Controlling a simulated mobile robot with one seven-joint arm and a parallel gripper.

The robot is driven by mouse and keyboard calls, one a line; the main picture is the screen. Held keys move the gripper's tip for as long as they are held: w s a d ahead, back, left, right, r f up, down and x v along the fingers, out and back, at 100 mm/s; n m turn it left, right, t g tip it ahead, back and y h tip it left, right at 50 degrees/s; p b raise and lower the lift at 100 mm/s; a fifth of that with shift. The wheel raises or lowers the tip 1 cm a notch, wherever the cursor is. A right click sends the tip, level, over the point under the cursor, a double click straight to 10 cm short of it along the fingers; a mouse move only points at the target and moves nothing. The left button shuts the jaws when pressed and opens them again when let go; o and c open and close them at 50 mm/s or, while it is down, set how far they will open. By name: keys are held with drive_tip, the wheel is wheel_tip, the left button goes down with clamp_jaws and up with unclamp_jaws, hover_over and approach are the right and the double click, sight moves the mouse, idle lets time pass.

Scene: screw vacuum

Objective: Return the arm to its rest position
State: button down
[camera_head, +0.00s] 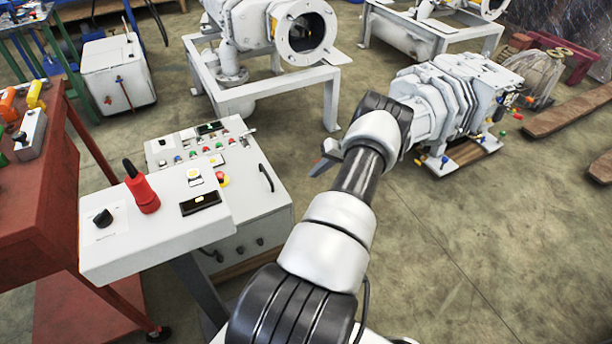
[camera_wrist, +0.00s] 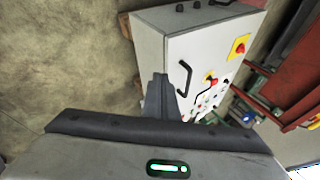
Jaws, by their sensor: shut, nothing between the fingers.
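My arm reaches up from the bottom centre of the head view. My gripper (camera_head: 319,168) points left, in front of the white pump and just right of the white control cabinet (camera_head: 265,215). In the wrist view my gripper (camera_wrist: 158,78) has its fingers together with nothing between them. Behind the fingers stands the cabinet (camera_wrist: 168,60), with its black handle and coloured buttons. I cannot tell how far the gripper is from the cabinet; no contact shows.
A white panel (camera_head: 120,255) with a red-based joystick stands at front left, beside a red table (camera_head: 60,180). A white pump (camera_head: 465,90) lies beyond my arm. A white frame (camera_head: 235,100) stands behind.

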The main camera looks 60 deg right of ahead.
drive_tip(key=shift+s+d+r, duration=0.25)
